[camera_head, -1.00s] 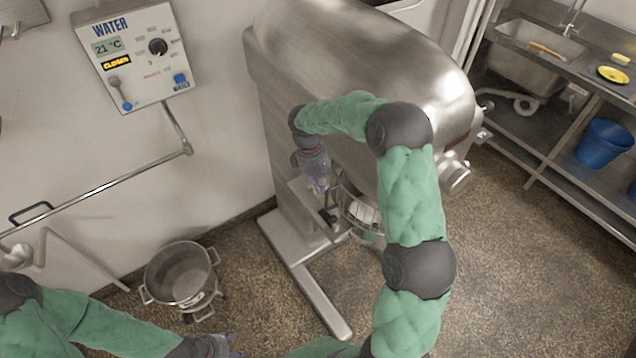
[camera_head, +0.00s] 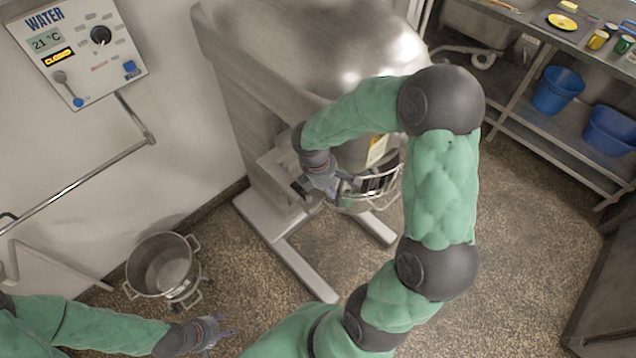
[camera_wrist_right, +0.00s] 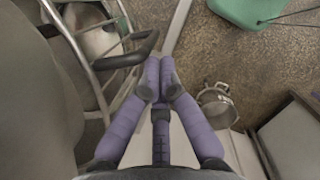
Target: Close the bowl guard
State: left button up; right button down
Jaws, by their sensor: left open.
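The bowl guard (camera_head: 388,183) is a cage of pale metal wires on the front of the big steel mixer (camera_head: 290,60). My right arm hides part of it. In the right wrist view its curved bars (camera_wrist_right: 98,78) fill the upper left, with a black handle (camera_wrist_right: 130,58) sticking out toward my fingers. My right gripper (camera_head: 328,190) is beside the guard's left side. In the wrist view its purple fingertips (camera_wrist_right: 160,76) are together, just right of the handle, with nothing visible between them. My left gripper (camera_head: 222,330) is open and empty, low over the floor.
A steel pot (camera_head: 163,266) on a wheeled stand is on the floor at left. The water panel (camera_head: 78,55) and a wall rail (camera_head: 85,178) are on the left wall. A shelf with blue buckets (camera_head: 558,90) stands at right. The floor right of the mixer is clear.

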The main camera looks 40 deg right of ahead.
jog(key=shift+s+d+n, duration=0.3)
jog(key=shift+s+d, duration=0.1)
jog(key=shift+s, duration=0.2)
